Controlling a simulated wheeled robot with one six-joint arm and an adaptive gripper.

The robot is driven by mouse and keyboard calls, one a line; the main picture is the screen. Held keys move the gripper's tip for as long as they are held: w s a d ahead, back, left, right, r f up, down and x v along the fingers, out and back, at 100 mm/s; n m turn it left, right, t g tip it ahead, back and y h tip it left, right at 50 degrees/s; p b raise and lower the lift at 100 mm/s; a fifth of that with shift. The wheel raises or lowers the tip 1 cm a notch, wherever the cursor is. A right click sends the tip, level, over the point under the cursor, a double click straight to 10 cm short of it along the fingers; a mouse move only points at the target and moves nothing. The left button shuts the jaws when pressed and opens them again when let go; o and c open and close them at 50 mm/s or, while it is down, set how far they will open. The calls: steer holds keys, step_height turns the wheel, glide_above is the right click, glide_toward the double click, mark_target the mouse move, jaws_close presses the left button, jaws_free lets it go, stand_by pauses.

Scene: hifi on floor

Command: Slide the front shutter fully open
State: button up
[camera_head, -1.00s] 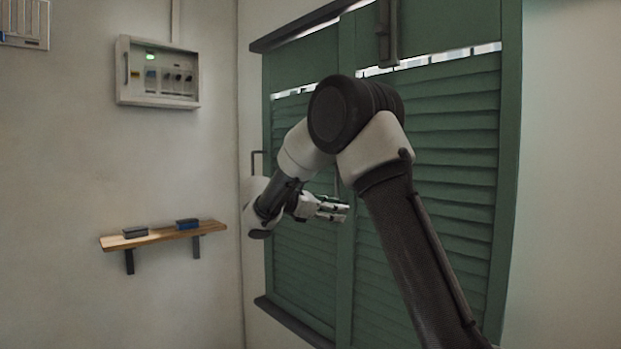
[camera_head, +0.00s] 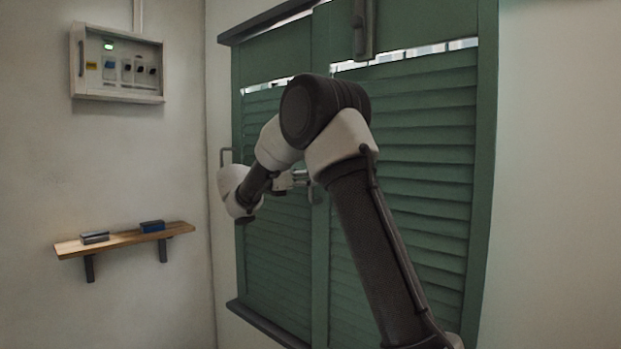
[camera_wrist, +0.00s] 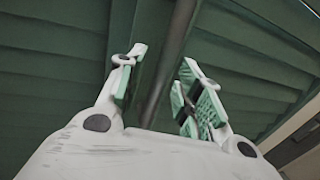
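A green louvred shutter (camera_head: 420,160) fills the right side of the window, with a second louvred panel (camera_head: 277,235) to its left; a vertical stile (camera_head: 320,250) stands between them. My gripper (camera_head: 302,178) is in front of this stile, beside a small grey handle (camera_head: 315,190). In the wrist view my gripper (camera_wrist: 164,60) is open. A dark upright bar (camera_wrist: 168,60) shows between its two fingers, with clear gaps either side. I cannot tell how deep the bar lies between them. My forearm hides part of the right panel.
A wooden shelf (camera_head: 125,239) with two small boxes is on the left wall, below a grey switch box (camera_head: 118,64) with a green light. A dark sill (camera_head: 262,325) runs below.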

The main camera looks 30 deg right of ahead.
steer(key=shift+w+d, duration=0.1)
steer(key=shift+d, duration=0.55)
jaws_close()
